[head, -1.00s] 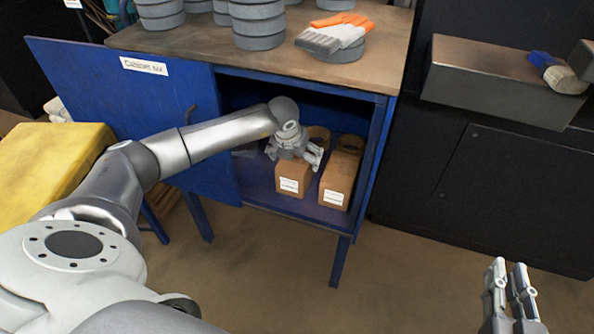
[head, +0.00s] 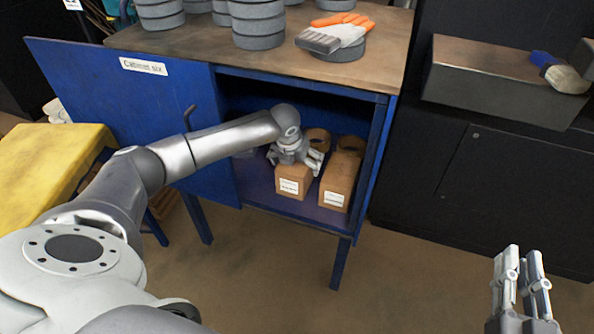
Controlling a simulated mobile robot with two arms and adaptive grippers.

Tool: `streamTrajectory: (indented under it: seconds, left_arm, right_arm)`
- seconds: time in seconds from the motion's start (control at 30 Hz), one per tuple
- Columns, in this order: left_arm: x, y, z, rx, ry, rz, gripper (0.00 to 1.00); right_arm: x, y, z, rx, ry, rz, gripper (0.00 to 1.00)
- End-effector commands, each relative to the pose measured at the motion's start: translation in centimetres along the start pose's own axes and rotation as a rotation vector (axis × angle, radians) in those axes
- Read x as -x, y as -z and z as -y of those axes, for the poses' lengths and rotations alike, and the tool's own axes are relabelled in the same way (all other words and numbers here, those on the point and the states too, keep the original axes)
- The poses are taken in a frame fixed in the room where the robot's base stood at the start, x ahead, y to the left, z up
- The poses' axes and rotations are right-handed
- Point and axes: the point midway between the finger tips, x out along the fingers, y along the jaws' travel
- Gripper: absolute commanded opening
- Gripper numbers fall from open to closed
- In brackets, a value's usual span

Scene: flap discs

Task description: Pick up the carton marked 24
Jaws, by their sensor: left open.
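Two brown cartons stand side by side on the shelf of the open blue cabinet, a left carton (head: 294,187) and a right carton (head: 338,184). Each has a white label on its front, too small to read, so I cannot tell which is marked 24. My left gripper (head: 298,165) is open, low over the top of the left carton, with one finger near the gap between the cartons. It hides part of the left carton's top, and I cannot tell whether it touches. My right gripper (head: 522,256) is at the lower right, away from the cabinet, its fingers close together.
The open cabinet door (head: 130,110), labelled "Cabinet six", stands to the left beside my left arm. Brown rolls (head: 350,145) sit behind the cartons. Grey disc stacks (head: 258,25) and gloves (head: 340,30) lie on the cabinet top (head: 385,60). A yellow surface (head: 50,165) is at left.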

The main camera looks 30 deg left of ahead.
Motion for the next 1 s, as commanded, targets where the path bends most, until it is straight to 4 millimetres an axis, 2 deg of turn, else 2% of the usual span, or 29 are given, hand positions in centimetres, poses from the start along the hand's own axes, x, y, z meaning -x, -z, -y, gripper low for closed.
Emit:
streamTrajectory:
  seconds: [0.93, 1.0]
  left_arm:
    - [-0.4, 0.1, 0.0, 0.000, 0.000, 0.000, 1.00]
    - [-0.4, 0.2, 0.0, 0.000, 0.000, 0.000, 0.91]
  right_arm:
    - [-0.1, 1.1, 0.2, -0.002, 0.004, -0.060, 0.19]
    - [-0.1, 1.1, 0.2, -0.002, 0.004, -0.059, 0.19]
